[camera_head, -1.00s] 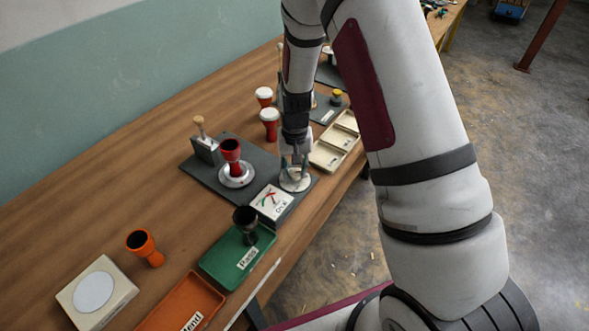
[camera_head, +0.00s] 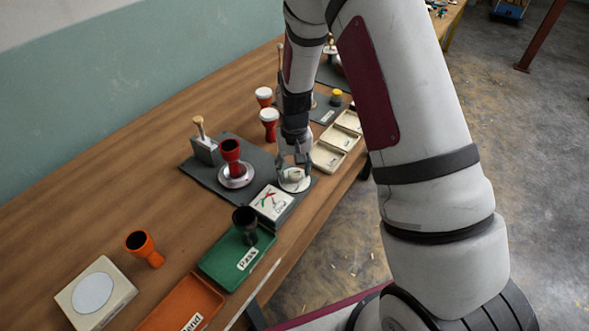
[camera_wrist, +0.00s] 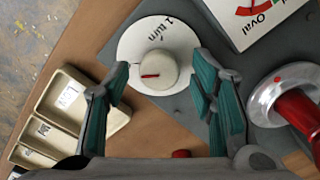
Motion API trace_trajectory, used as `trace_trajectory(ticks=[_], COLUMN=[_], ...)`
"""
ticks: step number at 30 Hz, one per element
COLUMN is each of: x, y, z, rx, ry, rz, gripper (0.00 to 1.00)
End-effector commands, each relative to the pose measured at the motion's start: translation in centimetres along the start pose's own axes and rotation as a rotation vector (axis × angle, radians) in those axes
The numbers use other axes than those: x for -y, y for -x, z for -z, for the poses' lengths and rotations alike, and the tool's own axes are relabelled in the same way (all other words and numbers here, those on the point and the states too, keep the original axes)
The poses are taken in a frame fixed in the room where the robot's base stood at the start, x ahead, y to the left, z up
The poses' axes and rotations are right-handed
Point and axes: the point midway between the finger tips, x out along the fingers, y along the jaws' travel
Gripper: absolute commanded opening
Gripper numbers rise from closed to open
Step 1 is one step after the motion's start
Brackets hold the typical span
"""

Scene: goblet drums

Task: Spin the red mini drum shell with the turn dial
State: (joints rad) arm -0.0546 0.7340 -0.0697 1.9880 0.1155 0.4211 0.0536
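The red mini drum shell (camera_head: 231,150) stands upright on a round silver turntable (camera_head: 237,176); part of it shows at the right edge of the wrist view (camera_wrist: 299,112). The turn dial is a white disc (camera_head: 295,186) with a pale knob; in the wrist view the disc (camera_wrist: 184,38) reads "1 turn" and the knob (camera_wrist: 158,71) has a red mark pointing left. My gripper (camera_head: 293,166) is over the dial, pointing down. In the wrist view its teal-padded fingers (camera_wrist: 161,75) are spread either side of the knob, with gaps visible.
A white gauge box (camera_head: 271,202) labelled "Oval" stands beside the dial. A grey post with a wooden handle (camera_head: 204,148) stands behind the red shell. A green tray (camera_head: 236,257) with a black shell is in front. Cream compartment trays (camera_head: 335,142) lie on the other side.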

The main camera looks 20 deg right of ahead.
Motion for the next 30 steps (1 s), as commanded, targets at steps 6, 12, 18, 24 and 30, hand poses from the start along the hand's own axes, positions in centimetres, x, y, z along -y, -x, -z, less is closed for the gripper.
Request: trace_trajectory(ticks=[6, 12, 18, 24, 30], x=[0.0, 0.0, 0.0, 0.0, 0.0], y=[0.0, 1.6, 5.5, 9.4, 11.5], z=[-0.1, 0.1, 0.1, 0.1, 0.0], rx=[0.001, -0.002, -0.004, -0.003, 0.0], ry=[-0.001, -0.001, 0.0, 0.001, 0.0], rz=[0.0, 0.0, 0.0, 0.0, 0.0], gripper=[0.51, 0.51, 0.51, 0.51, 0.51])
